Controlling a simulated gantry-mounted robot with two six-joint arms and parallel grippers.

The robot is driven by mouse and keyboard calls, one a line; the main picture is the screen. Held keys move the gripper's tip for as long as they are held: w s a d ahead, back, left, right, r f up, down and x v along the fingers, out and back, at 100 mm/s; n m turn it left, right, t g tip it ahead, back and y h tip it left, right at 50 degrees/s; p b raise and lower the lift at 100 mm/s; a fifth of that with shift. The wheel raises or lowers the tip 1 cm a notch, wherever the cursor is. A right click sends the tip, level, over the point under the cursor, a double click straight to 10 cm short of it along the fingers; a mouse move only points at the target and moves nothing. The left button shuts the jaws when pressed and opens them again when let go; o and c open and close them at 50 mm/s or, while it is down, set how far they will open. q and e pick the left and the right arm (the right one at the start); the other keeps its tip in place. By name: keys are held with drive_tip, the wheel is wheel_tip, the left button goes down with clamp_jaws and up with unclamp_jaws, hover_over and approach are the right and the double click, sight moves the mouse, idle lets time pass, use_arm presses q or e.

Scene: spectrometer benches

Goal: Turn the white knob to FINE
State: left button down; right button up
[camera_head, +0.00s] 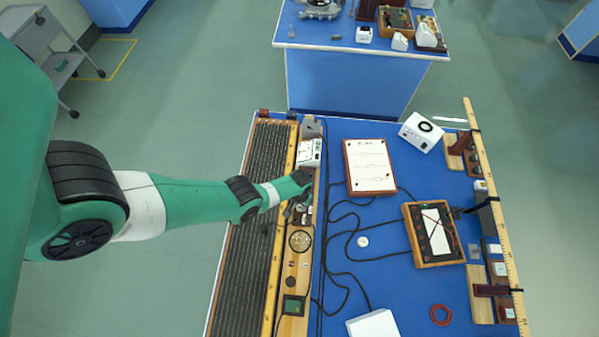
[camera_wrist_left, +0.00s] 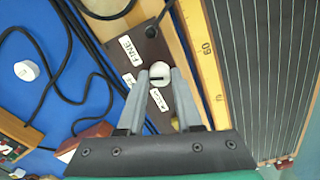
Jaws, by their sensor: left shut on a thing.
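The white knob (camera_wrist_left: 160,73) shows in the left wrist view on a dark panel (camera_wrist_left: 150,50) set in a wooden board. A short dark mark shows on the knob's face. My left gripper (camera_wrist_left: 159,78) has its two grey fingers on either side of the knob and is shut on it. A white FINE label (camera_wrist_left: 130,51) lies up and left of the knob. Another label (camera_wrist_left: 157,99) lies between the fingers, its text hard to read. My right gripper is not in view.
Black cables (camera_head: 330,240) run over the blue bench beside the board. A ribbed dark panel (camera_head: 245,230) and a yellow ruler (camera_wrist_left: 204,50) flank it. A white-topped box (camera_head: 369,166) and a meter box (camera_head: 433,232) stand to the right.

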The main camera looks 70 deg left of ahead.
use_arm(q)
drive_tip(key=m, duration=0.4)
drive_tip(key=shift+m, duration=2)
drive_tip(key=c, duration=0.6)
unclamp_jaws()
